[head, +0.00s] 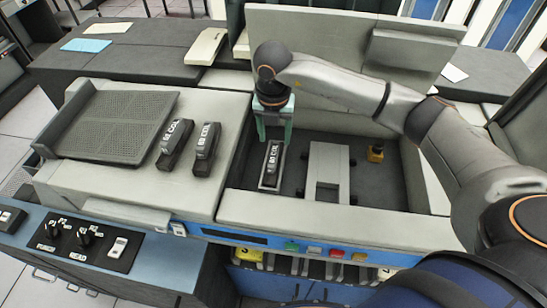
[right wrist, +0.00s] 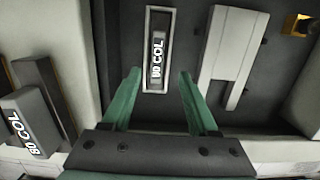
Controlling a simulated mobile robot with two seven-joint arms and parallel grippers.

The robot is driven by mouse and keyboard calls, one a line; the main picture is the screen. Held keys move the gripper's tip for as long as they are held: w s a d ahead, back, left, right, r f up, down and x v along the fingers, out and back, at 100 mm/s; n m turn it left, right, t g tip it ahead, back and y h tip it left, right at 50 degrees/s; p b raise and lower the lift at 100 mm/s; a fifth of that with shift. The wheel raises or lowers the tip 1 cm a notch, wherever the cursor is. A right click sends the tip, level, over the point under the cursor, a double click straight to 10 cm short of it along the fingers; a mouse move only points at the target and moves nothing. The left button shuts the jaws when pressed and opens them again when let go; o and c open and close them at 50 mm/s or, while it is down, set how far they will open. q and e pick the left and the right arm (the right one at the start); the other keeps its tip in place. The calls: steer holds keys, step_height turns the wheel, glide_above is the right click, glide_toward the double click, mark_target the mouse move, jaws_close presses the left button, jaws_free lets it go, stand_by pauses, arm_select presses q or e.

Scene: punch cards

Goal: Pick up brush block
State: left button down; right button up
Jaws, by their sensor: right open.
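A dark block with a white "COL" label (head: 271,163) sits in a light-rimmed slot in the recessed bay, and I take it to be the brush block. In the right wrist view the block (right wrist: 158,58) stands within its pale frame (right wrist: 147,85). My right gripper (head: 273,132) is just behind and above it, green fingers pointing down. In the right wrist view the open fingers (right wrist: 160,76) are spread to either side of the block's line, with nothing between them. My left gripper is not in view.
Two similar labelled blocks, one left (head: 174,143) and one right (head: 205,149), rest on the machine top beside a perforated tray (head: 115,125). The bay's raised walls surround the block.

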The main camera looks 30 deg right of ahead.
mark_target(274, 153)
steer(key=f, duration=0.6)
steer(key=w+f+p, duration=0.1)
steer(key=f, duration=0.1)
steer(key=shift+d+f, duration=0.1)
steer(key=shift+f, duration=0.3)
steer(key=shift+c, duration=0.3)
jaws_close()
